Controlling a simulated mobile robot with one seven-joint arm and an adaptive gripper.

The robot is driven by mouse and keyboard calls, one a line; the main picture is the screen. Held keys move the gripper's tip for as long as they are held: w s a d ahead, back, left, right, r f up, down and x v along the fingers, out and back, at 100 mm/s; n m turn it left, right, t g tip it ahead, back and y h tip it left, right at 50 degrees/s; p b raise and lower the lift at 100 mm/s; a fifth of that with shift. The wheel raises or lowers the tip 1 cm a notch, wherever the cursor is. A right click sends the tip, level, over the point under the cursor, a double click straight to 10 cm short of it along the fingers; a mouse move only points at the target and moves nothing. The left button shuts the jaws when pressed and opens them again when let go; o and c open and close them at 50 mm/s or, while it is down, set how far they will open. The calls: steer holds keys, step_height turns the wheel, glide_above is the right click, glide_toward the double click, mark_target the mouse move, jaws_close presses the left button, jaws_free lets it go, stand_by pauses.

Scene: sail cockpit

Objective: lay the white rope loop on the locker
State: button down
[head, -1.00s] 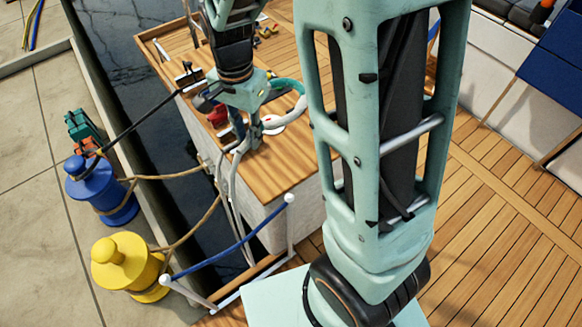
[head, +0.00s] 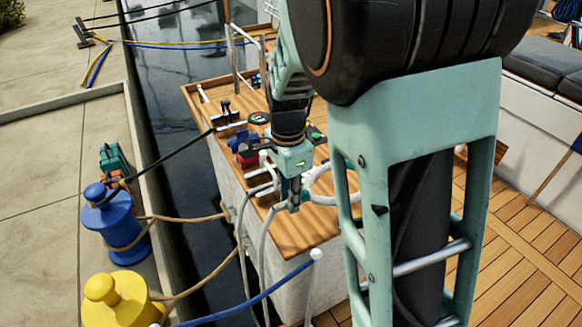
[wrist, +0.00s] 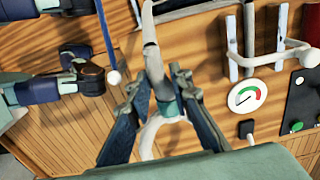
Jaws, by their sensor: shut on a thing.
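My gripper (head: 293,203) is pointed down near the front edge of the wood-topped locker (head: 308,232) in the head view. In the wrist view, its two dark fingers (wrist: 160,97) are closed around a white rope loop (wrist: 150,62) with a teal band. In the head view the white rope (head: 320,197) bends beside the gripper, and a pale length hangs down the locker's near side. I cannot tell how much of the rope touches the locker top.
A round gauge (wrist: 247,96) and a dark panel with a green button (wrist: 297,126) are on the locker. A red fitting (head: 246,152) stands behind my gripper. Blue (head: 112,222) and yellow (head: 118,302) bollards stand on the quay at left, with water between.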

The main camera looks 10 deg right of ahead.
mark_target(305, 186)
steer(key=w+d+f, duration=0.1)
steer(key=f, duration=0.1)
steer(key=w+d+f+b, duration=0.1)
steer(key=f, duration=0.1)
steer(key=w+d+f+b, duration=0.1)
steer(key=d+f, duration=0.1)
steer(key=shift+w+d, duration=0.1)
steer(key=shift+w, duration=0.1)
steer(key=shift+w+d+f+b, duration=0.15)
steer(key=shift+f+b, duration=0.75)
steer(key=shift+f, duration=0.85)
steer(key=c, duration=1.7)
jaws_free()
steer(key=shift+c, duration=0.2)
step_height(305, 186, up, 12)
steer(key=p, duration=0.4)
steer(key=shift+r, duration=0.2)
